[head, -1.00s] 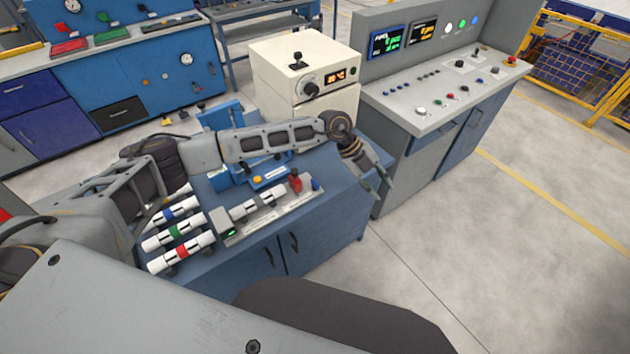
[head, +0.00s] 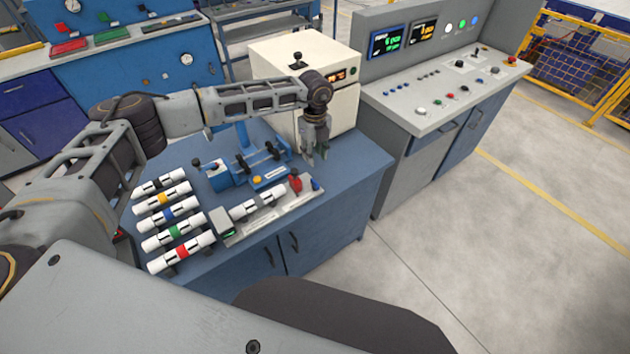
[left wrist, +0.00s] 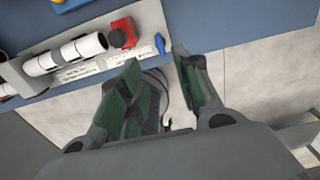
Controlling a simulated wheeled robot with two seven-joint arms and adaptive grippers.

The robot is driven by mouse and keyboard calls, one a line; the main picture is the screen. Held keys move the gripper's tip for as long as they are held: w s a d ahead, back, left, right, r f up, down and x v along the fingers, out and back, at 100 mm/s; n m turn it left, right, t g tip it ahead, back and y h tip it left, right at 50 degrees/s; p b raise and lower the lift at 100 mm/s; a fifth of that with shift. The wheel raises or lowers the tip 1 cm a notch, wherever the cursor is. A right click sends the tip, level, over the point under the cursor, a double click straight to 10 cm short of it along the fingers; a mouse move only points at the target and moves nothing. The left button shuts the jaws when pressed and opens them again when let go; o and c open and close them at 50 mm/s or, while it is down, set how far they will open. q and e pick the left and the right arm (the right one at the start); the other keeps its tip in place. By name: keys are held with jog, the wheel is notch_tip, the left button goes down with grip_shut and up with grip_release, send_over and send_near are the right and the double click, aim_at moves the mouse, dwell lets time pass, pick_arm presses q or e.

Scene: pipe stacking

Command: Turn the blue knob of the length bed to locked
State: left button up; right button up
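The length bed (head: 285,213) is a light grey block at the front right of the blue bench, with a grey-and-white pipe (head: 257,201) lying in it. A red piece (head: 295,182) stands at its right end, with the small blue knob (head: 316,185) beside it. In the left wrist view the blue knob (left wrist: 160,44) is just beyond the gap between the fingers. My left gripper (head: 316,157) points down above the bench behind the knob, apart from it. Its green-padded fingers (left wrist: 157,62) are open with nothing between them. My right gripper is not in view.
Several banded white pipes (head: 174,213) lie in a row to the left of the bed. A blue fixture (head: 245,165) stands behind it, and a cream box (head: 290,60) with a display is at the back. The bench's right end (head: 355,185) is clear.

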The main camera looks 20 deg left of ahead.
aim_at(315, 182)
pick_arm(q)
jog(key=shift+f, duration=0.15)
jog(key=shift+f+p, duration=1.1)
jog(key=shift+f, duration=5.65)
grip_shut()
